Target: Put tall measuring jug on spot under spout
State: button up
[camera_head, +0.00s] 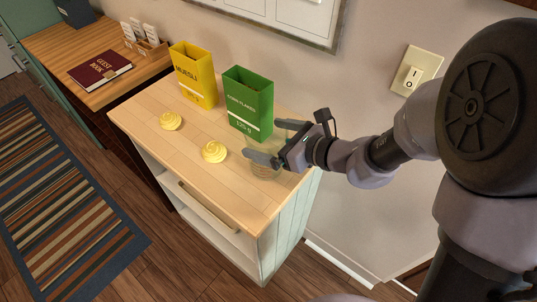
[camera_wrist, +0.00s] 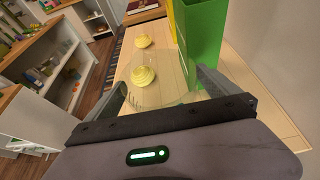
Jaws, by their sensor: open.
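A clear, see-through measuring jug (camera_head: 264,170) stands on the wooden cabinet top near its right end, in front of the green box. Its faint outline and graduation marks show in the wrist view (camera_wrist: 146,99). My gripper (camera_head: 264,142) is open at the jug, with one finger on either side of it in the wrist view (camera_wrist: 160,90). I cannot tell whether the fingers touch the jug. The jug's lower part is hidden in the wrist view. I cannot make out a spout or a marked spot.
A green corn flakes box (camera_head: 248,104) and a yellow muesli box (camera_head: 194,76) stand at the back by the wall. A wall switch (camera_head: 415,74) is behind my arm.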

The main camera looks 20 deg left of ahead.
jog(key=shift+a, duration=0.15)
jog(key=c, duration=1.7)
